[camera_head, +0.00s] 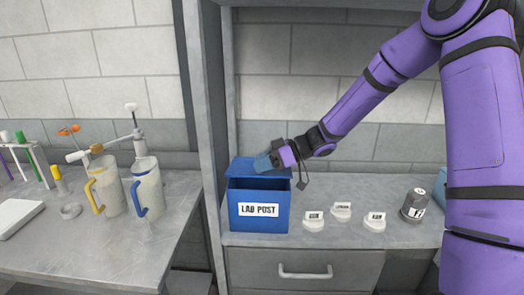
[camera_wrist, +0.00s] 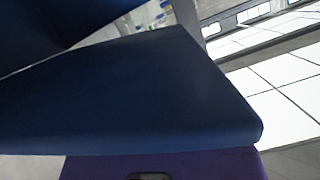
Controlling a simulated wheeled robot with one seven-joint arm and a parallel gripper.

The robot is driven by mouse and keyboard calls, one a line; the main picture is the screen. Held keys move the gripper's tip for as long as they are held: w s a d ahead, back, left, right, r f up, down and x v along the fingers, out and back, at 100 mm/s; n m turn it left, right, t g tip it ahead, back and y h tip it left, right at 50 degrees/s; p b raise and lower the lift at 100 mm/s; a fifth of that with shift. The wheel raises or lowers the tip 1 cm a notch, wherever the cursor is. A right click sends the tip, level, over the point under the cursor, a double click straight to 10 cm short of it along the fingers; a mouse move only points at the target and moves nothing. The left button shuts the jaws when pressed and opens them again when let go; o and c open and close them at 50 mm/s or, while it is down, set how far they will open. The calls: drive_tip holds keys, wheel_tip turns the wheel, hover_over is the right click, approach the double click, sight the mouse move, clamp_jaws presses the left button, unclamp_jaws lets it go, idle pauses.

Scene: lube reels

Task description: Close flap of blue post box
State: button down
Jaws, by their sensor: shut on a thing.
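The blue post box (camera_head: 245,223), with a white "LAB POST" label on its front, stands upright at the left end of the counter. Its flap (camera_head: 242,170) is raised at the back, and the dark opening shows below it. My gripper (camera_head: 273,160) is at the flap's upper right edge, reaching in from the right, and is shut on the flap. In the wrist view the flap (camera_wrist: 140,100) fills much of the picture as a dark blue panel, with a purple part of my gripper along the bottom. The fingertips are mostly hidden.
Several white labelled lids (camera_head: 313,222) and a grey jar (camera_head: 414,204) stand on the counter right of the box. A cabinet post (camera_head: 203,120) rises close on the box's left. A drawer (camera_head: 305,270) lies below. Jugs (camera_head: 148,188) stand on the left bench.

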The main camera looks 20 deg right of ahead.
sight(275, 173)
drive_tip(key=shift+s+a+f, duration=0.1)
drive_tip(key=shift+s+f, duration=0.1)
drive_tip(key=shift+f, duration=0.45)
drive_tip(key=shift+s+a+f, duration=0.1)
drive_tip(key=shift+s+f, duration=0.15)
drive_tip(key=shift+f, duration=0.4)
drive_tip(key=shift+s+f, duration=0.2)
drive_tip(key=shift+f, duration=0.45)
drive_tip(key=shift+s+f, duration=0.1)
drive_tip(key=c, duration=0.8)
unclamp_jaws()
drive_tip(key=shift+s, duration=0.1)
drive_tip(key=shift+c, duration=0.2)
drive_tip(key=shift+d, duration=0.1)
drive_tip(key=shift+d, duration=0.5)
drive_tip(key=r+v, duration=0.1)
drive_tip(key=v, duration=0.9)
drive_tip(key=shift+a, duration=0.25)
